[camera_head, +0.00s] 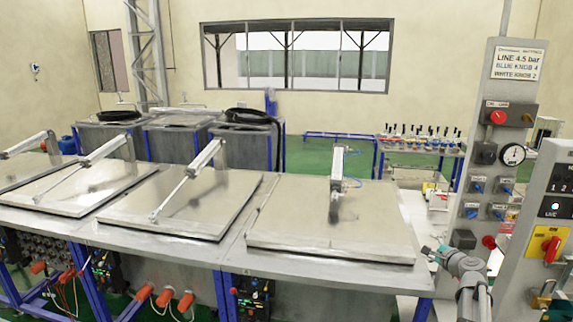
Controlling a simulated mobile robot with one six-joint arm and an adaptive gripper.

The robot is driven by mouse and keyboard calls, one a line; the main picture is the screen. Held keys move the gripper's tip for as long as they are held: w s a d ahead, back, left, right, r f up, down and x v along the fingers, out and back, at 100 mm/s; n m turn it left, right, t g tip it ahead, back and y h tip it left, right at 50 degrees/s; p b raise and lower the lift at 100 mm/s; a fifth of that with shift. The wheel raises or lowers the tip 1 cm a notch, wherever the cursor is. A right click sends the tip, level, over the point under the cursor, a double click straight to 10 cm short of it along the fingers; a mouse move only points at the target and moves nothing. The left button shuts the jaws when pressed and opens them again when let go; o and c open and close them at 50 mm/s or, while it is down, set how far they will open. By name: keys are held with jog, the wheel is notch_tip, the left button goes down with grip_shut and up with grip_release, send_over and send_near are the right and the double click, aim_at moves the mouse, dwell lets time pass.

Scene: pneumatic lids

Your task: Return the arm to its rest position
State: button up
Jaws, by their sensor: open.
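My gripper (430,253) shows at the lower right, at the end of my grey arm (468,268). It points left, is open, and nothing shows between its fingers. The arm comes up from the bottom edge, in front of a grey control panel (491,150). The gripper appears just off the right front corner of the nearest metal lid (300,240) in the picture; I cannot tell the gap in depth.
Several flat lids with pneumatic cylinders, such as the middle lid (180,205), lie closed on the long bench. A second panel (552,225) with a red-and-yellow switch (545,244) stands at the right edge. A table with valves (420,145) stands behind.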

jog(key=s+a+f+n+g+y, duration=0.1)
jog(key=s+a+f+n+g, duration=0.2)
jog(key=a, duration=0.4)
jog(key=s+a+f+n+g+y+b, duration=0.15)
jog(key=a+f+n, duration=0.25)
jog(key=a, duration=0.4)
jog(key=s+a+f+n+g+y, duration=0.1)
jog(key=s+a+f+n+g, duration=0.2)
jog(key=a, duration=0.4)
jog(key=s+a+f+n+g+h, duration=0.2)
jog(key=s+a+f+n+g, duration=0.1)
jog(key=s, duration=0.4)
jog(key=s+a+f+n+g+h+b, duration=0.1)
jog(key=s+a+f+n+g+h, duration=0.2)
jog(key=s+a+n, duration=0.4)
jog(key=shift+s+a+f+n+g, duration=0.25)
jog(key=shift+s+f+n+g, duration=0.15)
jog(key=shift+f+g, duration=0.45)
